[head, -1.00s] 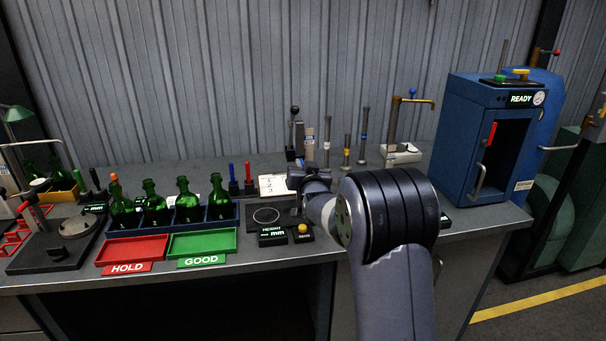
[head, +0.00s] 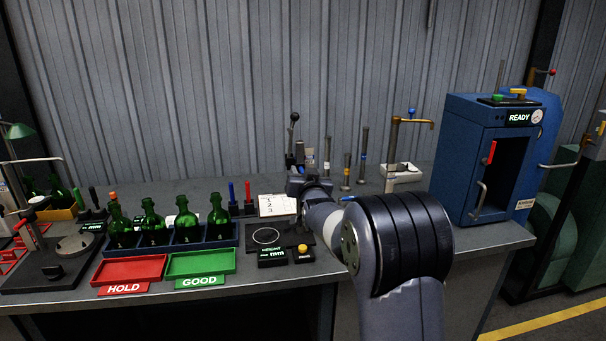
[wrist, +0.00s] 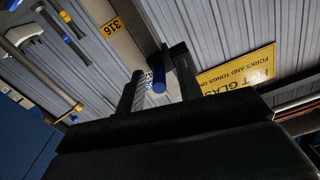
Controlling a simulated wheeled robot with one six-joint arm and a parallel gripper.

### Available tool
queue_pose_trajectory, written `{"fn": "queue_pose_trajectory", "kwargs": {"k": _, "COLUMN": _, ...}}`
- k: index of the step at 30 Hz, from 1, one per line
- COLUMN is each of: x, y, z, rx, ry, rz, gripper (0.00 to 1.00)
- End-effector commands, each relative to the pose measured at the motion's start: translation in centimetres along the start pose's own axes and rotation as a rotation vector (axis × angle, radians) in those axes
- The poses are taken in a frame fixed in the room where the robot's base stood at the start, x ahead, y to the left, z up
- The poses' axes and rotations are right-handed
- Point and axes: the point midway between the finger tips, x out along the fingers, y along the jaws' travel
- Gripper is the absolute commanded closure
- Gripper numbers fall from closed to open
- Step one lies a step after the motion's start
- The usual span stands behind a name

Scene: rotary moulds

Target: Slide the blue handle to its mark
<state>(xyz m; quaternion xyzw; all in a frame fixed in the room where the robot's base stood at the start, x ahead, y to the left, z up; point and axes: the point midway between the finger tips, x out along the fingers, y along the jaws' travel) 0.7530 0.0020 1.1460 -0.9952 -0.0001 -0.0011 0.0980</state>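In the wrist view a short blue handle (wrist: 158,77) shows between the two fingers of my gripper (wrist: 157,84). The fingers stand apart, one on each side of the handle, and I see no clear contact. A pale strip with dark marks lies beside the left finger, and a dark upright bar runs past the handle. In the head view my gripper (head: 300,160) is at the back of the bench, below a black ball-topped lever (head: 294,118). The handle is not clearly seen there, and I cannot make out its mark in either view.
A height gauge plate (head: 266,237) lies in front, with a yellow button (head: 302,248). Green bottles in a rack (head: 200,243), a red tray (head: 130,284) and a green tray (head: 202,274) are left. Posts and a tap (head: 393,150) stand right, then a blue cabinet (head: 462,150).

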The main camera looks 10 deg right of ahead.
Motion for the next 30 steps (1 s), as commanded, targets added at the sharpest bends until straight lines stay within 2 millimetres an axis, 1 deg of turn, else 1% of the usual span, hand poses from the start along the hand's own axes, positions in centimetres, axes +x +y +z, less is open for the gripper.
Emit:
{"fn": "queue_pose_trajectory", "kwargs": {"k": 4, "x": -0.7, "y": 0.0, "z": 0.1, "rx": 0.0, "ry": 0.0, "rz": 0.0, "gripper": 0.66}}
{"fn": "queue_pose_trajectory", "kwargs": {"k": 7, "x": -1.8, "y": 0.0, "z": 0.1, "rx": 0.0, "ry": 0.0, "rz": 0.0, "gripper": 0.66}}
{"fn": "queue_pose_trajectory", "kwargs": {"k": 15, "x": -6.5, "y": 0.0, "z": 0.1, "rx": 0.0, "ry": 0.002, "rz": -0.001, "gripper": 0.66}}
{"fn": "queue_pose_trajectory", "kwargs": {"k": 21, "x": -9.3, "y": 0.0, "z": 0.0, "rx": 0.0, "ry": 0.002, "rz": -0.001, "gripper": 0.66}}
{"fn": "queue_pose_trajectory", "kwargs": {"k": 25, "x": -10.3, "y": 0.0, "z": 0.0, "rx": 0.0, "ry": 0.002, "rz": 0.0, "gripper": 0.66}}
{"fn": "queue_pose_trajectory", "kwargs": {"k": 30, "x": -10.8, "y": 0.0, "z": 0.0, "rx": 0.0, "ry": 0.001, "rz": 0.0, "gripper": 0.66}}
